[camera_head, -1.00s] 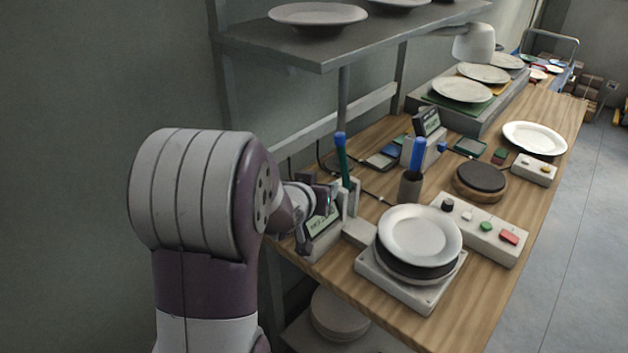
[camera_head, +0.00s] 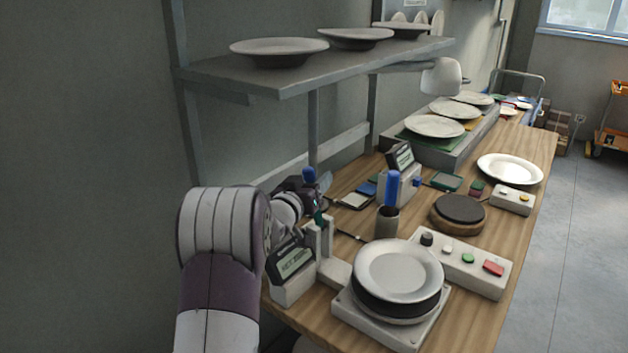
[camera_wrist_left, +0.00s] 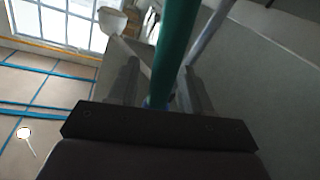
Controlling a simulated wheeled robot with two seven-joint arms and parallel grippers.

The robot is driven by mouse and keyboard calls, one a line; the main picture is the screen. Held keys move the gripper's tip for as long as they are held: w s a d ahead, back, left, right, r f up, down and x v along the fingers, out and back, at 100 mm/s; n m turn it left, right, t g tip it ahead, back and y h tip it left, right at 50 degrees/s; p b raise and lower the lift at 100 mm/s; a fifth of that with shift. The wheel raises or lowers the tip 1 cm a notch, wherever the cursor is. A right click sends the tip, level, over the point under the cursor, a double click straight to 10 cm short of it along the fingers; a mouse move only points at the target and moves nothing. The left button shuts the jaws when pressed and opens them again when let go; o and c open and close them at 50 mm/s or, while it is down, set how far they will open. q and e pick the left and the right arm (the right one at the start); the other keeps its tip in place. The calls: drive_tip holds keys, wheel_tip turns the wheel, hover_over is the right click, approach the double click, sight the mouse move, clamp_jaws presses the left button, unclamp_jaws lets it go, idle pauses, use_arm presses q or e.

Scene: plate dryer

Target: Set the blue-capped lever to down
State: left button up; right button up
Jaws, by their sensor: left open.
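The blue-capped lever (camera_head: 309,174) has a green stem and stands up from a pale bracket (camera_head: 322,255) beside a small display, its cap leaning slightly left in the head view. My left gripper (camera_head: 312,199) is at the stem just below the cap and hides part of it. In the left wrist view the green stem (camera_wrist_left: 176,45) runs between the two spread fingers. The jaws are open; whether a finger touches the stem I cannot tell. My right gripper is not in view.
A button panel (camera_head: 480,270) lies further right. A shelf (camera_head: 270,82) overhangs the back.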

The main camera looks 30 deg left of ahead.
use_arm(q)
drive_tip(key=shift+w, duration=0.1)
clamp_jaws()
drive_tip(key=d+m+t+b, duration=0.1)
drive_tip(key=d+m+b, duration=0.5)
drive_tip(key=b, duration=0.4)
drive_tip(key=shift+s+d+h+b, duration=0.15)
drive_tip(key=shift+s+h+b, duration=0.15)
drive_tip(key=shift+b, duration=0.1)
drive_tip(key=shift+d+f, duration=0.1)
idle(0.3)
